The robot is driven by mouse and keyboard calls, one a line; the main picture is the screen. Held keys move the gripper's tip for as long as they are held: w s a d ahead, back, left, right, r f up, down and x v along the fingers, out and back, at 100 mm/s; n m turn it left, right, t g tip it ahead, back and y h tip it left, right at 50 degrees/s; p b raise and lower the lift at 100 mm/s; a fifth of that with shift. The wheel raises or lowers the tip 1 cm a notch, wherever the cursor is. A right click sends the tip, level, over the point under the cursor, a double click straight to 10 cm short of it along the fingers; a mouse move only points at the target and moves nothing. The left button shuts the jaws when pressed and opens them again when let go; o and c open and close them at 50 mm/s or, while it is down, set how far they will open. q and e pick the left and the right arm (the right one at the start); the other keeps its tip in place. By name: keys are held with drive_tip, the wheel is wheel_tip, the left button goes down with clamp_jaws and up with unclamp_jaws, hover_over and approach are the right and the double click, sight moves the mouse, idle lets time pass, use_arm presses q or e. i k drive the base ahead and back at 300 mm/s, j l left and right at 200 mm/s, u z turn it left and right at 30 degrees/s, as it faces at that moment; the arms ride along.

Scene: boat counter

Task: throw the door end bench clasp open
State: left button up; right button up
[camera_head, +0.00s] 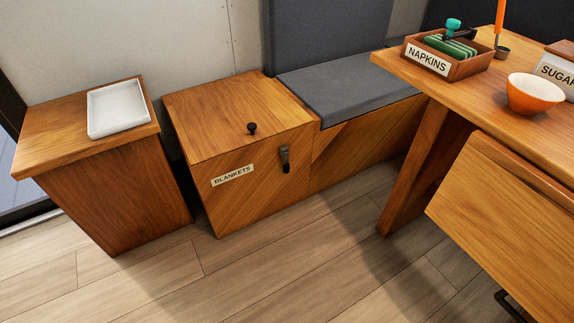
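A wooden bench box (248,200) labelled BLANKETS stands left of the cushioned bench. Its flat wooden lid (215,108) is down and carries a small black knob (252,128) near its front edge. A metal clasp (285,155) with a dark handle hangs on the upper front face, toward the right corner. The handle points down. Whether the clasp is hooked is too small to tell. Neither of my grippers shows in this view.
A wooden cabinet (120,195) with a white tray (118,108) stands at the left. A table (480,95) at the right bears a napkin box (470,68), an orange bowl (535,94) and a sugar box (560,68). The floor (290,260) before the bench is clear.

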sight(286, 165)
drive_tip(key=i+j+u, duration=0.15)
drive_tip(key=i, duration=0.3)
drive_tip(key=i+u, duration=0.2)
drive_tip(key=i, duration=0.25)
